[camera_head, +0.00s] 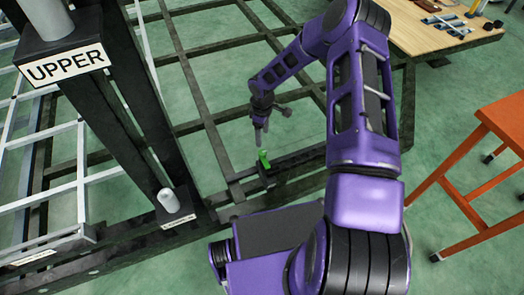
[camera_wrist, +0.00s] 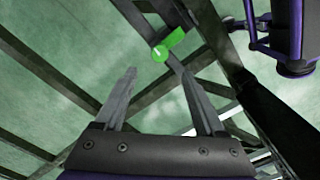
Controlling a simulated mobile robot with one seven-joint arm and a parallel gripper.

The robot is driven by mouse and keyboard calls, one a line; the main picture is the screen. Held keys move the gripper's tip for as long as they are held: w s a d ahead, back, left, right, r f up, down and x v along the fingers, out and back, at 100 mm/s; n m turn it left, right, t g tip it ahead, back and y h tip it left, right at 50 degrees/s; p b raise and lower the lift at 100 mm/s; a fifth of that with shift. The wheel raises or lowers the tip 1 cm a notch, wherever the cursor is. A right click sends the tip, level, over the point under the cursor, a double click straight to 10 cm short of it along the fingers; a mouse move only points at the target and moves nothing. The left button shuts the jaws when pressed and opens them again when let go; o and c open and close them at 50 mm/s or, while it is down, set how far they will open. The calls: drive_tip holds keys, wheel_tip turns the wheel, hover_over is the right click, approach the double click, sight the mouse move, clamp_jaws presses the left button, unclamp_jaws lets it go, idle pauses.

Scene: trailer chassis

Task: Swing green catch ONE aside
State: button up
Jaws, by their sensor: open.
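A small green catch (camera_head: 263,158) stands on a dark rail of the chassis frame, near the middle of the head view. In the wrist view the green catch (camera_wrist: 160,53) shows as a round knob with a flat tab to its upper right, beyond my fingertips. My gripper (camera_head: 262,128) points down just above the catch in the head view. In the wrist view my gripper (camera_wrist: 158,78) has its two fingers spread with nothing between them. The catch lies ahead of the gap, apart from both fingers. Any label on the catch is too small to tell.
A dark post with an "UPPER" sign (camera_head: 65,67) stands at the left. A dark grid frame (camera_head: 205,112) spreads behind my arm. An orange stand (camera_head: 480,160) is at the right. A wooden table (camera_head: 425,35) with tools is at the back right.

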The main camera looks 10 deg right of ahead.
sight(262, 152)
wheel_tip(262, 152, down, 10)
drive_tip(key=shift+a+f+b, duration=0.1)
drive_tip(key=shift+b, duration=0.45)
clamp_jaws()
